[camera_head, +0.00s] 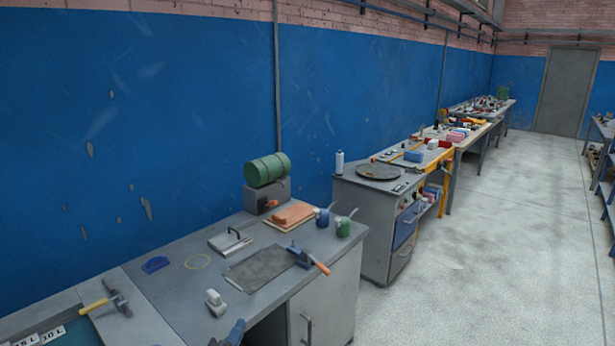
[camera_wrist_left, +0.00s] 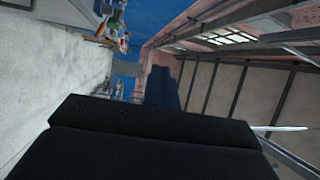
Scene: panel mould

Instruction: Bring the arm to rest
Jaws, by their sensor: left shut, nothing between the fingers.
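My left gripper (camera_head: 233,332) shows only as a small dark blue piece at the bottom edge of the head view, in front of the near workbench. In the left wrist view, the dark gripper (camera_wrist_left: 160,85) points away from the camera, with its fingers together and nothing between them. The wrist view is tilted on its side and shows floor, benches and wall beyond, with no object near the fingers. The rest of the left arm is out of the head view. My right gripper is in neither view.
The near grey workbench (camera_head: 170,283) carries a dark sheet (camera_head: 259,268), an orange block (camera_head: 292,214), a green cylinder (camera_head: 266,170), a hammer (camera_head: 107,299) and two small jugs. A grey cabinet (camera_head: 370,215) and more benches run along the blue wall. The floor (camera_head: 480,240) at right is clear.

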